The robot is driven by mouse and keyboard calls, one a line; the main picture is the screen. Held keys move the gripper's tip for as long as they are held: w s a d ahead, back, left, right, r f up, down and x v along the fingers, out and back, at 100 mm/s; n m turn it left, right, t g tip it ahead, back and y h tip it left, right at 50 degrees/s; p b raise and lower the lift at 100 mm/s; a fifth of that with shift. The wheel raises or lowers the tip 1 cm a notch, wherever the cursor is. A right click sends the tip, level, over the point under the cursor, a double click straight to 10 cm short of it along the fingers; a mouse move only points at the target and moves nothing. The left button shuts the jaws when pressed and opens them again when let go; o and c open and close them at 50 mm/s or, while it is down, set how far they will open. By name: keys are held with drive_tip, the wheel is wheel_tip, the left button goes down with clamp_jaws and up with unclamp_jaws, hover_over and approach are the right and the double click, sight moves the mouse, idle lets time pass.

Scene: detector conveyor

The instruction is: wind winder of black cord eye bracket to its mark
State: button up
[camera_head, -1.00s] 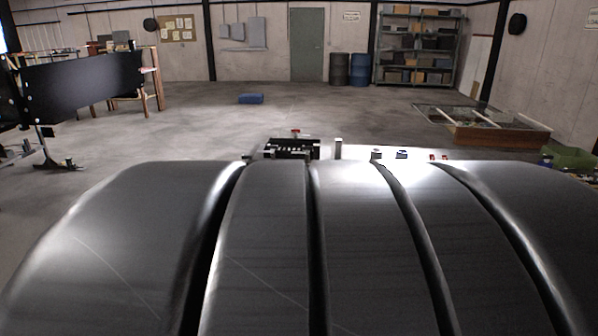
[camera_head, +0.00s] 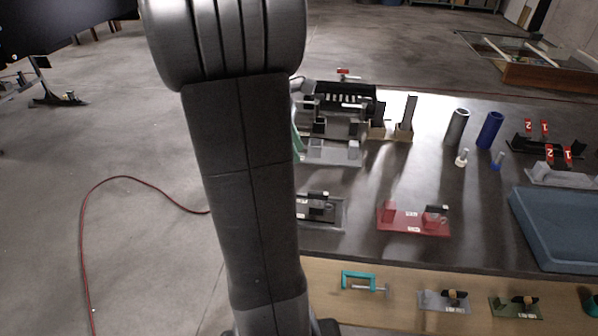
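A dark-based bracket (camera_head: 337,224) with a black block on top sits on the dark tabletop, partly hidden behind my arm. It may be the black cord eye bracket, but its winder and mark are too small to make out. A similar red bracket (camera_head: 412,231) stands to its right, with a white label on its front. A grey bracket (camera_head: 432,306) and a green bracket (camera_head: 503,310) of like form are on the wooden front strip. My gripper is out of view; only my arm links show, rising across the left-middle.
A black ribbed machine (camera_head: 335,98) stands at the back beside my arm. A teal clamp (camera_head: 357,275) lies in front. Red-numbered pieces (camera_head: 568,155) are at right.

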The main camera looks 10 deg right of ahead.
sight(318, 193)
drive_tip(key=x, duration=0.6)
drive_tip(key=b+x, duration=0.1)
drive_tip(key=x, duration=0.6)
drive_tip(key=shift+s+d+f, duration=0.15)
drive_tip(key=shift+s+f, duration=0.1)
clamp_jaws()
